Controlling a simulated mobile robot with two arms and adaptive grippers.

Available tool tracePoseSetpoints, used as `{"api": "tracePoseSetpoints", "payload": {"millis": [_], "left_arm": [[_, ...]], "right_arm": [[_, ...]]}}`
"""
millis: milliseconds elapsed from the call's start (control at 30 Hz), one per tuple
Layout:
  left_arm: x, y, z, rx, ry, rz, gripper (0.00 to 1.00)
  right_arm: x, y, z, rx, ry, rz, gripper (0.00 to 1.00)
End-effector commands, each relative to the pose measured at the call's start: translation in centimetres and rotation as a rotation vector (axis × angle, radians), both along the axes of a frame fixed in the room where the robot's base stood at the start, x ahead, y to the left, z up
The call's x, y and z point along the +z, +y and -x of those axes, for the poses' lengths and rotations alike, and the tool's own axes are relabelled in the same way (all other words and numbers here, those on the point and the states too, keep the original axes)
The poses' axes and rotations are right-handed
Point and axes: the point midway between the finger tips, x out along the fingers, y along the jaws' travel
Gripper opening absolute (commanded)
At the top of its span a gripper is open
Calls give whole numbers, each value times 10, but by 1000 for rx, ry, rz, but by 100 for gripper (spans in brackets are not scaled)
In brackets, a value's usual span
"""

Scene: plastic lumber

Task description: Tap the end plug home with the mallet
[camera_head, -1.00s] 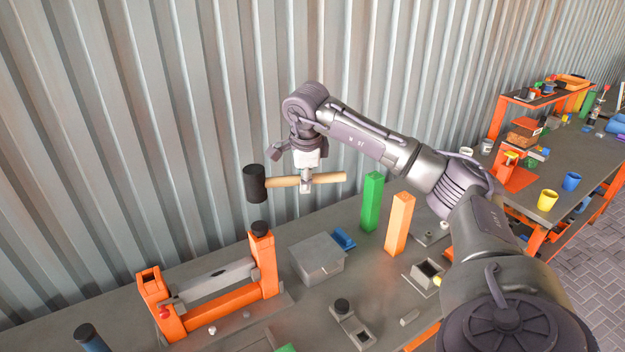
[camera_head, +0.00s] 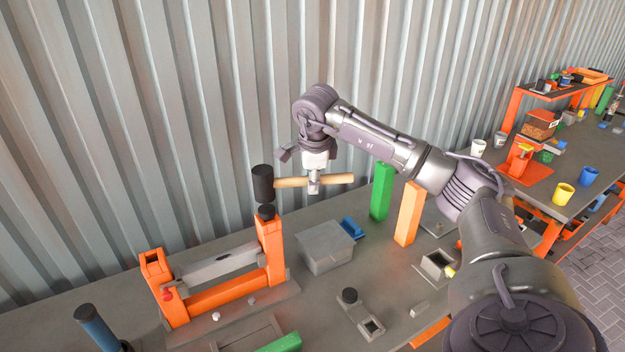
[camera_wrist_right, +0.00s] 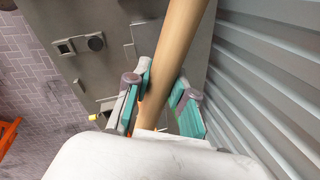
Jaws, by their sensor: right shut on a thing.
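The mallet has a black head (camera_head: 263,186) and a pale wooden handle (camera_head: 338,179). My right gripper (camera_head: 314,186) is shut on the handle, which lies roughly level with the head to the left. In the right wrist view the handle (camera_wrist_right: 178,50) runs between the teal finger pads. The black end plug (camera_head: 266,211) sits on top of the right orange post (camera_head: 271,240). The mallet head is just above the plug; I cannot tell whether they touch. How deep the plug sits is unclear. My left gripper is not in view.
The left orange post (camera_head: 153,262) has an open top, and a grey bar (camera_head: 222,264) spans between the posts. A grey box (camera_head: 326,250), green post (camera_head: 381,190) and orange post (camera_head: 408,215) stand to the right. The corrugated wall (camera_head: 150,120) is close behind.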

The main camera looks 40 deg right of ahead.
Motion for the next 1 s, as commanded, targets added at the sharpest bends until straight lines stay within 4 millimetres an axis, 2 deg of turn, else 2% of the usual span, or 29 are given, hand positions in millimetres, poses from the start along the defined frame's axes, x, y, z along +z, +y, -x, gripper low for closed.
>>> {"api": "tracePoseSetpoints", "payload": {"millis": [133, 300, 333, 367, 1000], "left_arm": [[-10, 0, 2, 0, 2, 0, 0], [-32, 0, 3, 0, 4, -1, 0], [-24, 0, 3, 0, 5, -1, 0], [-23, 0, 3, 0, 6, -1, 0], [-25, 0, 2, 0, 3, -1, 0]], "right_arm": [[-12, 0, 0, -1, -2, 0, 0], [-44, 0, 0, -1, -2, 0, 0], [-34, 0, 0, 0, -4, 0, 0], [-33, 0, 0, 0, -4, 0, 0], [-40, 0, 0, 1, 0, 0, 0]]}}
